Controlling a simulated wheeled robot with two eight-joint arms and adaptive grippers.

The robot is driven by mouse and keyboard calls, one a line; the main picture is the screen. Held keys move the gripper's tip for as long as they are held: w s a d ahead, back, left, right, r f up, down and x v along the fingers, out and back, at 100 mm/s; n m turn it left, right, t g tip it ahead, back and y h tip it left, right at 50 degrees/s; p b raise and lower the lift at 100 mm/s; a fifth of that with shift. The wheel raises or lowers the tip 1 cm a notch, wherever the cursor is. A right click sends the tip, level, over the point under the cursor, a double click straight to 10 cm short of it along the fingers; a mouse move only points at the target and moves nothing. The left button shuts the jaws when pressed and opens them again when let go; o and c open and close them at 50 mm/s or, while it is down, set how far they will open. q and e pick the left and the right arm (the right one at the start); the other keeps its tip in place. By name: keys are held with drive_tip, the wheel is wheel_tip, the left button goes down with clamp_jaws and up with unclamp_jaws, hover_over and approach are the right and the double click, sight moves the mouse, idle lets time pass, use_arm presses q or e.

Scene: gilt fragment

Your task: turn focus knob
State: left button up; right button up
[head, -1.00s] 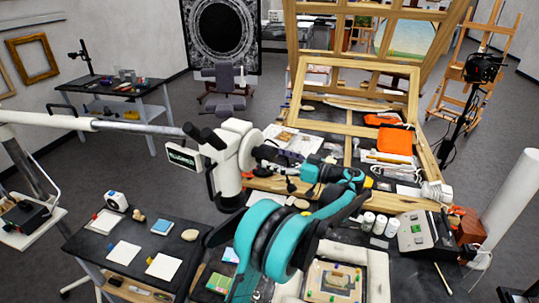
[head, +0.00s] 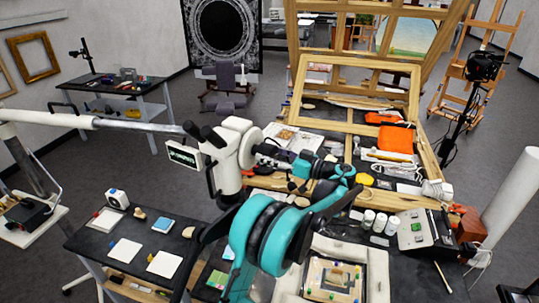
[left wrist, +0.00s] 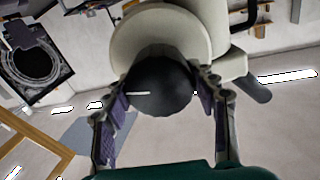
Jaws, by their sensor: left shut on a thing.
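The white microscope (head: 234,150) hangs on a long boom at the left middle of the head view. Its focus knob (left wrist: 158,82) is black and round with a short white mark, in front of a pale round housing (left wrist: 160,35) in the left wrist view. My left gripper (head: 279,154) reaches the microscope's right side. In the left wrist view its two purple-padded fingers (left wrist: 160,103) stand on either side of the knob, shut on it. The knob is mostly hidden by the fingers in the head view. My right gripper is not in view.
A white boom (head: 95,122) runs in from the left. A wooden frame (head: 352,100) and a cluttered bench lie behind and right of my arm. A dark side table (head: 185,255) with cards stands below the microscope. Grey floor is free at left.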

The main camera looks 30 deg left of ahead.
use_arm(q)
drive_tip(key=m+b, duration=0.1)
drive_tip(key=m, duration=0.1)
drive_tip(key=shift+f+m, duration=0.1)
drive_tip(key=shift+m, duration=0.2)
drive_tip(key=shift+m+b, duration=0.7)
drive_tip(key=shift+m, duration=0.7)
drive_tip(key=o, duration=1.2)
drive_tip(key=shift+c, duration=0.2)
drive_tip(key=d, duration=1.2)
